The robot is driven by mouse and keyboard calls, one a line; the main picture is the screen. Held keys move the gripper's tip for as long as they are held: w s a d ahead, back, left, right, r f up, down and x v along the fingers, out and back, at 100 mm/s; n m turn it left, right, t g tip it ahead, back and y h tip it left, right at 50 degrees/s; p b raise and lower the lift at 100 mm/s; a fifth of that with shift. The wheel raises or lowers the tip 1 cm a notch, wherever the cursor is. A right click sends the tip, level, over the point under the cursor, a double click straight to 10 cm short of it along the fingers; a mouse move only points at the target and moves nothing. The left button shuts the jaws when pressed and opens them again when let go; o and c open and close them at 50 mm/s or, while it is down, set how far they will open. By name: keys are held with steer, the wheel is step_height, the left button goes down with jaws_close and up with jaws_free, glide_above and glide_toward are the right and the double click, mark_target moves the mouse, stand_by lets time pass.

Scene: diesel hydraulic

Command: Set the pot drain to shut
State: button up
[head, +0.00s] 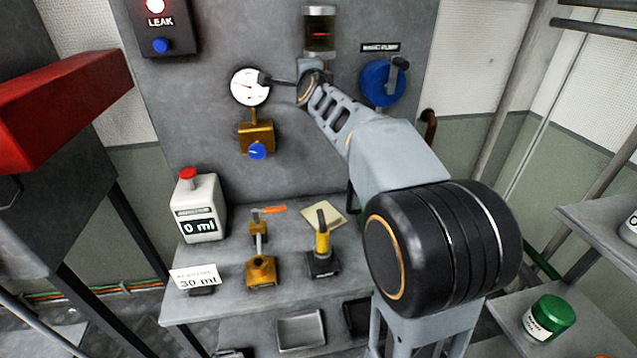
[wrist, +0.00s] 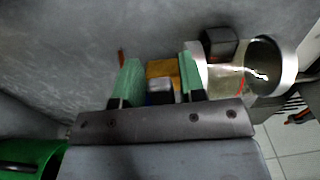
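The glass pot (head: 319,30) with a red line in it is on the panel at the top middle of the head view. It shows on its side at the right of the wrist view (wrist: 228,78). Beside its left end is a brass block (wrist: 163,70) with a small grey-dark handle (wrist: 160,92) in front, which appears to be the pot drain. My gripper (wrist: 160,80) has green fingers on either side of the handle, with visible gaps, so it looks open. In the head view my wrist hides the drain and the fingertips.
A round gauge (head: 250,87) and a brass valve with a blue knob (head: 257,149) are left of my wrist. A blue hand pump wheel (head: 381,82) is to its right. The bench (head: 215,265) below holds a white container (head: 200,210) and two levered valves.

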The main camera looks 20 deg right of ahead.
steer(key=d+f+n+p, duration=0.3)
steer(key=n+p, duration=1.1)
steer(key=n, duration=0.2)
steer(key=d+f+b+v, duration=0.1)
steer(key=b+v, duration=0.4)
steer(key=v, duration=1)
steer(key=s+a+f+n+g+y+b, duration=0.1)
steer(key=s+a+f+g, duration=0.3)
steer(key=f, duration=0.3)
steer(key=s+a+f+n+g+y+b, duration=0.1)
steer(key=s+a+f+n+g+y, duration=0.1)
steer(key=s+f+g, duration=0.4)
step_height(320, 180, down, 3)
steer(key=shift+s+a+r+b, duration=0.15)
steer(key=shift+s+a+b, duration=0.15)
steer(key=shift+a, duration=0.6)
